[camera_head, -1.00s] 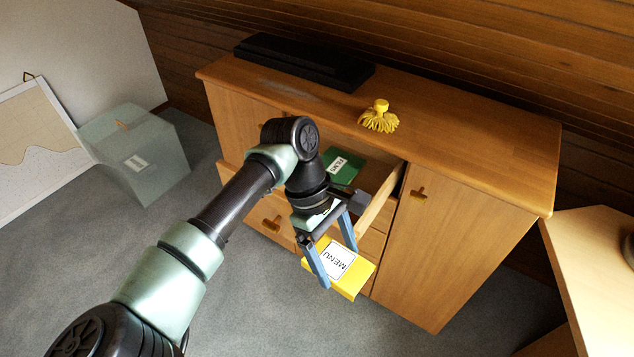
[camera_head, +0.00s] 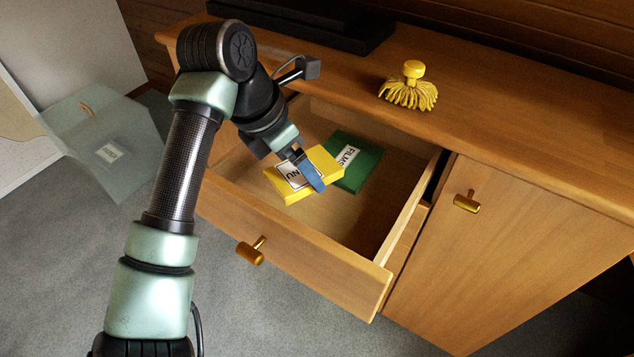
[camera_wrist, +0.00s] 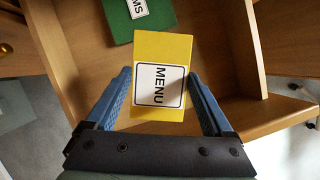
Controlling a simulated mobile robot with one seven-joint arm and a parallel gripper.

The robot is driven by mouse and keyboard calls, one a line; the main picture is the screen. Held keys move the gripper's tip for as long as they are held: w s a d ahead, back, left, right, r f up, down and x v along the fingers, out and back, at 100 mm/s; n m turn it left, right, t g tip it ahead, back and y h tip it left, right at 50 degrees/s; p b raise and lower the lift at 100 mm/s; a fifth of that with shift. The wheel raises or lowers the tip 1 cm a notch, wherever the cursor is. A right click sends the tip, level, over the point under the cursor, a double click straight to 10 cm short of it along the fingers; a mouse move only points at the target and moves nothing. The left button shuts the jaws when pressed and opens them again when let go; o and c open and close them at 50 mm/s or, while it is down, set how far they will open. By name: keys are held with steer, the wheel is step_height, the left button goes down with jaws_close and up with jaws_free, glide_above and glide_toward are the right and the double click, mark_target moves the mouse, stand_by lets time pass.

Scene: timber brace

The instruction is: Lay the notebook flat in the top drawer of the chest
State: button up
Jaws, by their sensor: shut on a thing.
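The yellow notebook (camera_head: 328,157), labelled MENU, is between the blue fingers of my gripper (camera_head: 306,172), which is shut on it. It is over the open top drawer (camera_head: 330,270) of the chest (camera_head: 530,240), towards the drawer's left and middle. I cannot tell whether it touches the drawer floor. In the wrist view the yellow notebook (camera_wrist: 163,48) lies between the fingers with its label facing the camera. A green notebook (camera_head: 367,168), labelled FILMS, lies flat in the drawer just behind and right of the yellow one.
A yellow brush-like thing (camera_head: 412,92) stands on the chest top near its front edge. A long black box (camera_head: 330,45) lies further back. A translucent bin (camera_head: 105,130) stands on the floor at left. The drawer's right and front floor (camera_head: 350,222) is bare.

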mark_target(310, 208)
step_height(310, 208, down, 9)
steer(key=shift+s+r+b, duration=0.15)
steer(key=shift+b, duration=0.7)
steer(key=o, duration=1.1)
steer(key=shift+o, duration=0.2)
